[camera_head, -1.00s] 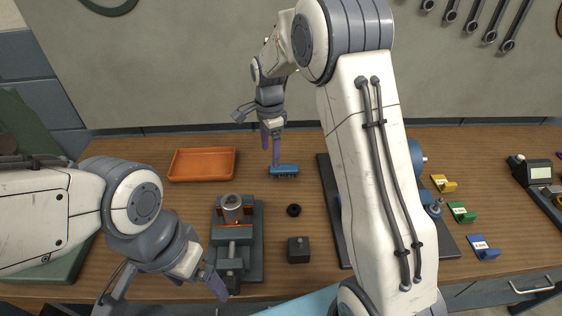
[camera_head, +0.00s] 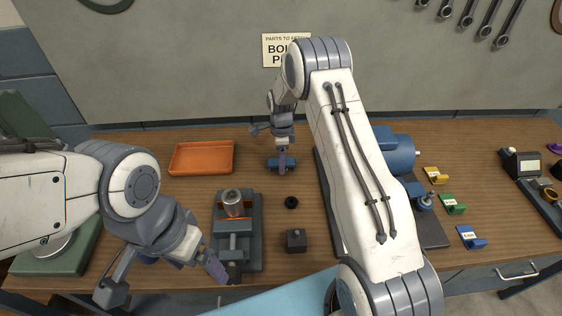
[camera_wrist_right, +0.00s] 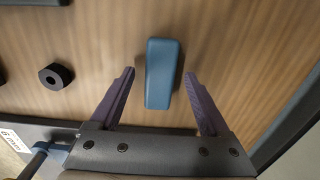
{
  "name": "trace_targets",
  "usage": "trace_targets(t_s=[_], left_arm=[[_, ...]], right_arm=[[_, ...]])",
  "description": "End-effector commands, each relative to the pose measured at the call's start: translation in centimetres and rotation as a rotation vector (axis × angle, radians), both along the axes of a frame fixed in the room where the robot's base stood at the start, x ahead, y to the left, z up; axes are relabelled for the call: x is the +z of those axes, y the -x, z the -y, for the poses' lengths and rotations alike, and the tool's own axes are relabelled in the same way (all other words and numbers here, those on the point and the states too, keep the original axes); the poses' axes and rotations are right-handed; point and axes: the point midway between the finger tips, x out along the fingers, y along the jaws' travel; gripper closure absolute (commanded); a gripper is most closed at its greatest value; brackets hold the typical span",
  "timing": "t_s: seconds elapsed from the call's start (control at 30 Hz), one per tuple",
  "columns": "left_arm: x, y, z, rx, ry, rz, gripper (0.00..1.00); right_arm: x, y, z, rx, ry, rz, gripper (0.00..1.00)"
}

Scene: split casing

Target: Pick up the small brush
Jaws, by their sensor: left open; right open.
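The small brush (camera_head: 271,165) is a blue block lying on the wooden bench behind the black ring, partly hidden by a finger of my right gripper (camera_head: 282,161). In the right wrist view the brush (camera_wrist_right: 162,73) shows as a plain blue rounded bar. The open right gripper (camera_wrist_right: 159,75) has one purple finger on each side of it, with gaps between. How high the fingertips are above the bench I cannot tell. My left gripper (camera_head: 213,270) is open and empty at the bench's front left, beside the grey vise-like fixture (camera_head: 250,250).
An orange tray (camera_head: 201,172) lies left of the brush. A black ring (camera_head: 291,202) and a dark block (camera_head: 296,240) stand in front. A blue motor-like casing (camera_head: 398,152) stands at right, partly behind my right arm. Yellow, green and blue labelled pieces lie farther right.

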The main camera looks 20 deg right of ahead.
Motion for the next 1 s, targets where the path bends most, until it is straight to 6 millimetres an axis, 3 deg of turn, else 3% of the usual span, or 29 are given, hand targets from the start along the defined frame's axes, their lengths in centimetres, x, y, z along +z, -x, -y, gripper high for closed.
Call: trace_targets(t_s=[0.33, 0.37, 0.53, 0.57, 0.83, 1.0], left_arm=[[0.3, 0.0, 0.0, 0.000, 0.000, 0.000, 0.11], [0.3, 0.0, 0.0, 0.000, 0.000, 0.000, 0.11], [0.3, 0.0, 0.0, 0.000, 0.000, 0.000, 0.11], [0.3, 0.0, 0.0, 0.000, 0.000, 0.000, 0.11], [0.2, 0.0, 0.0, 0.000, 0.000, 0.000, 0.11], [-0.6, 0.0, 0.0, 0.000, 0.000, 0.000, 0.11]], right_arm=[[-1.1, 0.0, 0.1, -0.001, 0.000, 0.001, 0.20], [-1.1, 0.0, 0.1, -0.001, 0.000, 0.001, 0.28], [-1.1, 0.0, 0.1, -0.001, 0.000, 0.001, 0.93], [-1.1, 0.0, 0.1, -0.001, 0.000, 0.001, 1.00], [-0.9, 0.0, 0.1, -0.001, 0.001, 0.002, 1.00], [1.1, -0.1, 0.1, -0.001, 0.001, 0.006, 1.00]])
